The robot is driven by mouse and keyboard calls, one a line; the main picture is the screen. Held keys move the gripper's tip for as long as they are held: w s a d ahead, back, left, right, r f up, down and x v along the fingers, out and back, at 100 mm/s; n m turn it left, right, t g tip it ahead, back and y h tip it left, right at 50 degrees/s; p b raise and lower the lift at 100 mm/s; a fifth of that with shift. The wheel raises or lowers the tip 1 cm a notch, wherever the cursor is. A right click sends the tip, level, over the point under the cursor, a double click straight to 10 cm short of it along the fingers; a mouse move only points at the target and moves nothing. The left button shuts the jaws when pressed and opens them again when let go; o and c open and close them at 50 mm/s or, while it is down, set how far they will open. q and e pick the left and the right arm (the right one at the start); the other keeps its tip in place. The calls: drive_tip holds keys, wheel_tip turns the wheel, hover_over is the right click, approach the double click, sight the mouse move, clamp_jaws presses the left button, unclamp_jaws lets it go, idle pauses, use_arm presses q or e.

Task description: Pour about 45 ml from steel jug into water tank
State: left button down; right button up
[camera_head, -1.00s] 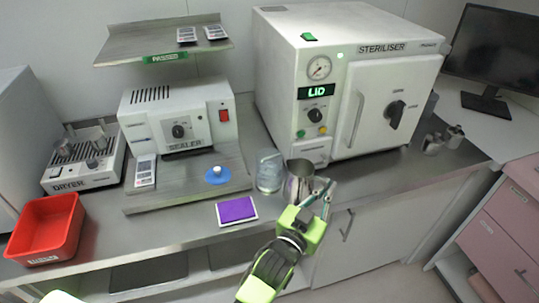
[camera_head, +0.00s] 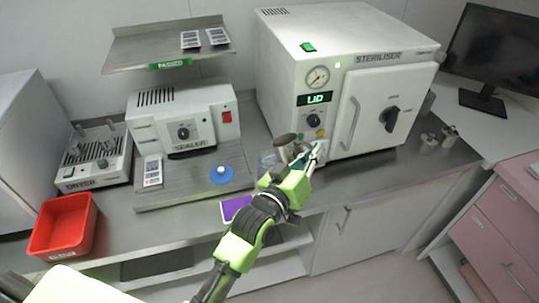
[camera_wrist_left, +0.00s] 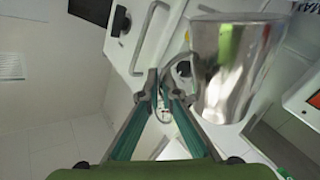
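The steel jug (camera_head: 286,140) is raised in front of the steriliser's left side, its round end facing up and to the left in the head view. My left gripper (camera_head: 313,156) is at its right side. In the left wrist view the shiny jug (camera_wrist_left: 232,65) is to the right of the gripper (camera_wrist_left: 166,92), whose fingers are closed around its handle (camera_wrist_left: 183,68). Whether liquid is inside cannot be seen. I cannot surely single out the water tank; the steriliser (camera_head: 345,80) displays LID. My right gripper is not in view.
The purple pad (camera_head: 232,206) lies at the counter's front edge, partly covered by my arm. Small metal vessels (camera_head: 440,137) stand right.

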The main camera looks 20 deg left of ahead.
sight(297, 141)
use_arm(q)
drive_tip(key=a+r+n, duration=0.2)
drive_tip(key=shift+w+a+r, duration=0.1)
drive_tip(key=shift+w+r, duration=0.2)
drive_tip(key=shift+w, duration=0.05)
drive_tip(key=shift+w+a+r+n+p, duration=0.15)
drive_tip(key=shift+a+r+n+p, duration=0.2)
drive_tip(key=shift+r+n, duration=0.25)
drive_tip(key=shift+w+a+f+n+b, duration=0.1)
drive_tip(key=shift+a+n+b, duration=0.3)
drive_tip(key=shift+n+b, duration=0.2)
drive_tip(key=shift+w+a+n+b, duration=0.2)
drive_tip(key=shift+a+n+b, duration=0.35)
drive_tip(key=shift+n, duration=0.55)
drive_tip(key=shift+w+a+n+b, duration=0.2)
drive_tip(key=shift+a+n+b, duration=0.25)
drive_tip(key=shift+a+n, duration=0.3)
drive_tip(key=shift+d, duration=0.25)
drive_tip(key=shift+s+d, duration=0.25)
drive_tip(key=shift+d, duration=0.7)
drive_tip(key=shift+n+p, duration=0.3)
drive_tip(key=shift+n, duration=0.15)
